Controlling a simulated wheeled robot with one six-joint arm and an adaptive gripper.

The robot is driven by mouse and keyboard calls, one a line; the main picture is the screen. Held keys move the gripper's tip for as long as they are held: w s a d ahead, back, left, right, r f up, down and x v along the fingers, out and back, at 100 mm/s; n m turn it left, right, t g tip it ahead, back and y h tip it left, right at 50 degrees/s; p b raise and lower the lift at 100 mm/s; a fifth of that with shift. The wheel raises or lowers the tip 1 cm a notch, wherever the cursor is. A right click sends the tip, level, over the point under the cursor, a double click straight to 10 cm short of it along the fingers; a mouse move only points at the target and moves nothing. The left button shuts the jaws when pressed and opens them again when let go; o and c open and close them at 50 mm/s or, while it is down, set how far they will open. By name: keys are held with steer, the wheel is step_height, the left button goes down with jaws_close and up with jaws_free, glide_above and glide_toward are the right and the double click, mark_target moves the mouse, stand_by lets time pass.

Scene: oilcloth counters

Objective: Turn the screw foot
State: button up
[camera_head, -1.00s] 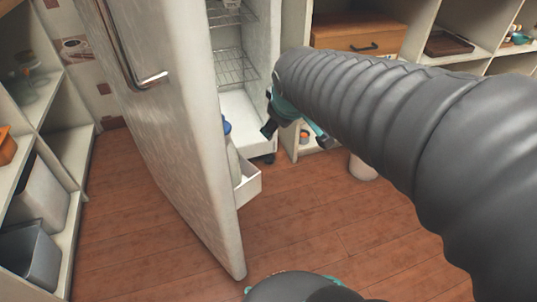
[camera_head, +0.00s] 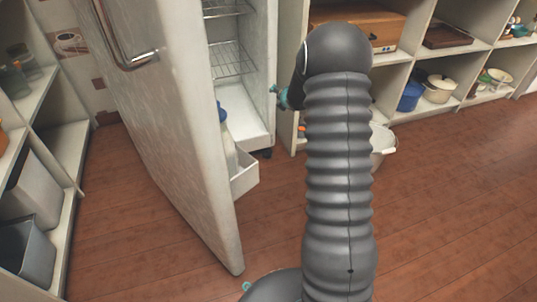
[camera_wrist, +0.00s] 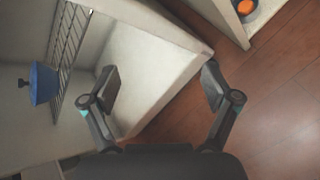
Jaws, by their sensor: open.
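The screw foot (camera_head: 267,153) is a small dark piece under the front right corner of the open white fridge (camera_head: 241,128). I cannot make out the foot in the wrist view, where the fridge's pale bottom corner (camera_wrist: 185,50) lies between and beyond my fingers. My gripper (camera_wrist: 163,82) is open and empty, its two dark fingers spread wide. In the head view my arm hides most of the gripper; only a teal and dark part shows beside the fridge's right wall, above the foot.
The fridge door (camera_head: 170,130) stands open at the left, with a white door bin (camera_head: 244,177) jutting inward. A wire rack (camera_wrist: 70,45) and a blue object (camera_wrist: 43,83) are inside. Shelves (camera_head: 463,52) line the right, with a white bucket (camera_head: 382,148) before them. Floor at right is clear.

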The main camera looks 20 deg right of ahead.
steer(key=w+d+f+n+t+y, duration=0.1)
steer(key=w+d+f+n+y, duration=0.15)
steer(key=f+n, duration=0.95)
steer(key=n+y+b, duration=0.2)
steer(key=y, duration=0.1)
glide_toward(268, 153)
steer(key=shift+t+h, duration=0.25)
steer(key=shift+t, duration=0.15)
steer(key=v, duration=0.4)
steer(key=shift+s+a+f, duration=0.1)
steer(key=shift+s+f, duration=0.05)
steer(key=shift+f, duration=0.25)
steer(key=shift+w+a+f, duration=0.2)
steer(key=shift+w+f, duration=0.2)
steer(key=shift+w, duration=0.1)
steer(key=b+x, duration=0.2)
steer(key=x, duration=0.8)
steer(key=shift+w+a+b, duration=0.1)
steer(key=shift+w+b, duration=0.1)
steer(key=shift+b, duration=0.2)
steer(key=shift+b+x, duration=0.35)
steer(key=shift+x, duration=0.65)
steer(key=shift+r, duration=0.1)
steer(key=c, duration=1.2)
steer(key=shift+o, duration=0.2)
steer(key=shift+w, duration=0.1)
